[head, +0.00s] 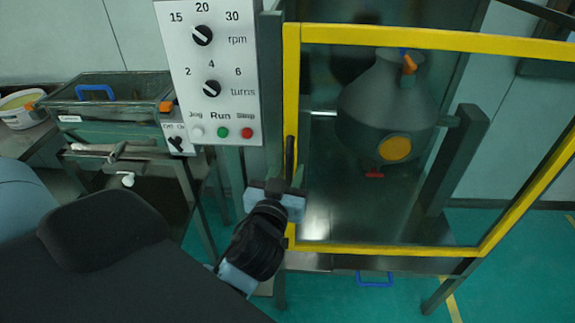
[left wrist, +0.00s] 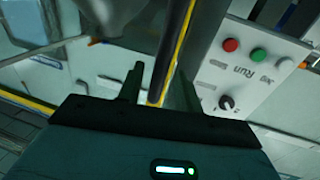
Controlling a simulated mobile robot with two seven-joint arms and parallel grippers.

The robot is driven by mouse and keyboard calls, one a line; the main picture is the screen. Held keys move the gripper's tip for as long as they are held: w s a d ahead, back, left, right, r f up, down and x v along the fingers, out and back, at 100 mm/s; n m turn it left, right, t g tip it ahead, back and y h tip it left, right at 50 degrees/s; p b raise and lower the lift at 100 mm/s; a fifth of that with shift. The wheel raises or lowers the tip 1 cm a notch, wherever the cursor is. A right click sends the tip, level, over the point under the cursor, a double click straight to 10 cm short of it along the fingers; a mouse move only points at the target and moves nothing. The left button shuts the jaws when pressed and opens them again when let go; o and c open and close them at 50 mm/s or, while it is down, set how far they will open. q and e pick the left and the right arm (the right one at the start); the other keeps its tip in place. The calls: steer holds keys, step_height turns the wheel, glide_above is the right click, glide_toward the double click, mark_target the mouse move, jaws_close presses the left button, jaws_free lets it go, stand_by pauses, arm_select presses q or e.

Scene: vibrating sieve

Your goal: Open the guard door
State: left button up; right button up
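The guard door (head: 430,40) has a yellow frame around a clear panel and looks closed in front of the grey drum (head: 385,105). Its dark upright handle (head: 290,158) is on the left side of the frame. My left gripper (head: 284,186) is at the lower end of the handle. In the left wrist view the two fingers (left wrist: 157,88) stand apart, with the yellow frame edge (left wrist: 176,50) running between them. The view does not make clear whether they touch the handle. My right gripper is out of view.
The control panel (head: 205,70) with knobs and buttons stands just left of the door and shows in the wrist view (left wrist: 255,65). A bench with a lidded sieve box (head: 105,100) is at the left. Open green floor (head: 520,260) lies at the right.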

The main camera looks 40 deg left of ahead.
arm_select(q)
steer(key=shift+x, duration=1.05)
jaws_close()
